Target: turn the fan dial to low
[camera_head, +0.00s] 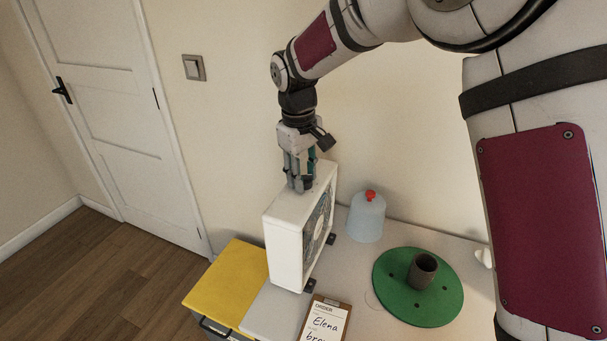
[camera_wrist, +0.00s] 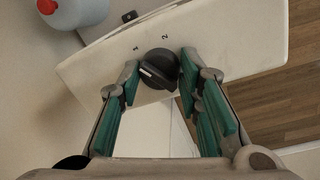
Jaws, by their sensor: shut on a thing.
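The fan (camera_head: 283,242) is a white box-shaped unit standing upright on the table, its dark grille facing right. Its black round dial (camera_wrist: 158,68) is on the top face, with small marks that look like 1 and 2 printed beside it in the wrist view. A pale line shows on the dial, but I cannot tell for certain which setting it indicates. My gripper (camera_head: 300,184) reaches down onto the fan's top from above. In the wrist view, its green-padded fingers (camera_wrist: 159,74) are on either side of the dial, shut on it. In the head view the fingers mostly hide the dial.
A pale blue jar with a red knob (camera_head: 367,217) stands right of the fan. A green disc (camera_head: 390,295) bears a dark cup (camera_head: 422,270). A clipboard (camera_head: 324,322) lies in front. A yellow-topped box (camera_head: 231,282) is at left. A door and open floor lie further left.

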